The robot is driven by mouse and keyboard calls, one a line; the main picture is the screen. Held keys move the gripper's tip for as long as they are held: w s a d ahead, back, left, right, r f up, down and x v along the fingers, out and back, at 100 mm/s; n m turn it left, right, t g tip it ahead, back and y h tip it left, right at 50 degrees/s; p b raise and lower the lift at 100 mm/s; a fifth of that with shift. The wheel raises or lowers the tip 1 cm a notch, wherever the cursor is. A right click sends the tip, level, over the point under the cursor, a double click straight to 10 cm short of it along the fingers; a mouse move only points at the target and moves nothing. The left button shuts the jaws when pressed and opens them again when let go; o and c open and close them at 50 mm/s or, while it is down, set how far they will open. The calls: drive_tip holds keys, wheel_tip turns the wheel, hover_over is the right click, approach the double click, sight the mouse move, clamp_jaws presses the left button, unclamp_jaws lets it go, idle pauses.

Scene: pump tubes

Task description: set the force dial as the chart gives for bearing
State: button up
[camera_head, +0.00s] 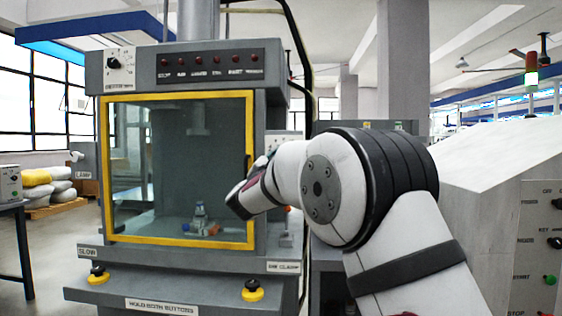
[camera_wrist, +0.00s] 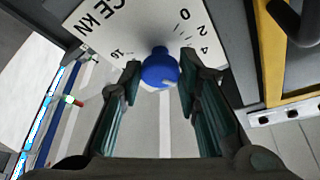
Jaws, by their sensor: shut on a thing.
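In the wrist view a white plate (camera_wrist: 112,30) carries black letters ending in "CE kN" and a ring of numbers; 0, 2, 4 and 16 can be read. A round blue knob (camera_wrist: 158,70) stands out from it. My gripper (camera_wrist: 160,77) is shut on the blue knob, one finger on each side. The knob's pointer and its setting cannot be made out. In the head view my arm covers the gripper, beside the right edge of the machine (camera_head: 92,180). I cannot see a readable chart.
The machine has a yellow-framed glass door (camera_head: 250,170) with a dark handle, close to my arm. Another dial plate (camera_head: 119,70) is at its upper left. Two yellow-and-black buttons (camera_head: 252,290) stand on the front ledge. A sloped grey console (camera_head: 490,190) is at the right.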

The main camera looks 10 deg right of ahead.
drive_tip(key=shift+r+m+g+h, duration=0.15)
drive_tip(key=shift+m+g+h, duration=0.25)
drive_tip(key=shift+m, duration=0.9)
drive_tip(key=o, duration=1.1)
drive_tip(key=shift+o, duration=0.2)
drive_tip(key=shift+a, duration=0.1)
drive_tip(key=v, duration=1.2)
drive_tip(key=shift+r, duration=0.1)
